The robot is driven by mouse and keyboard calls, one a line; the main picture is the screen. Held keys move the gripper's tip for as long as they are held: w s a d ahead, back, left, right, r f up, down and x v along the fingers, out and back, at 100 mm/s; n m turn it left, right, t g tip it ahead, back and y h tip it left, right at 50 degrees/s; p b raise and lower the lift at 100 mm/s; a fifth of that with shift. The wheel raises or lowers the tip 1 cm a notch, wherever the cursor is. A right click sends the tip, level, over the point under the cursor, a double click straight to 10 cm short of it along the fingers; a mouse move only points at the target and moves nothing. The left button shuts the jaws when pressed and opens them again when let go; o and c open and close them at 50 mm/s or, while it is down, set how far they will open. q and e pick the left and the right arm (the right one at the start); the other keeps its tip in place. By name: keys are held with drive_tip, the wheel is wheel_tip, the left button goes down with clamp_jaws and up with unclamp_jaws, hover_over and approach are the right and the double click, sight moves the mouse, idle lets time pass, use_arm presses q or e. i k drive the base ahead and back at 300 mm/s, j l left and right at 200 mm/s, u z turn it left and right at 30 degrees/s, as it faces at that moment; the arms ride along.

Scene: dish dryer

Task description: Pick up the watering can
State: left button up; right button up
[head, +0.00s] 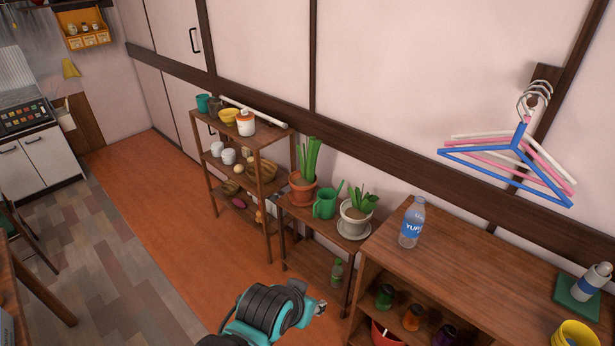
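The green watering can (325,206) stands upright on the top of a low wooden shelf (296,212) in the head view. It is between two potted plants, close to both. One arm of mine, teal and black, comes in at the bottom, left of the middle; I take it for the left one. Only a small metallic part at its end, my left gripper (319,307), shows. It is well below the can in the picture and apart from it. Whether its fingers are open or shut is not clear. My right gripper is not in view.
An aloe-like plant in a terracotta pot (301,189) and a plant in a white pot (354,218) flank the can. A water bottle (411,224) stands on the cabinet (470,258) at right. A taller rack (262,141) stands left. The orange floor (165,240) is clear.

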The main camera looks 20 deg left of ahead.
sight(325, 197)
drive_tip(key=i+j+z, duration=0.15)
drive_tip(key=j+z, duration=0.2)
drive_tip(key=j, duration=0.35)
drive_tip(key=j+z, duration=0.35)
drive_tip(key=j, duration=0.3)
drive_tip(key=j+z, duration=0.35)
drive_tip(key=j, duration=0.4)
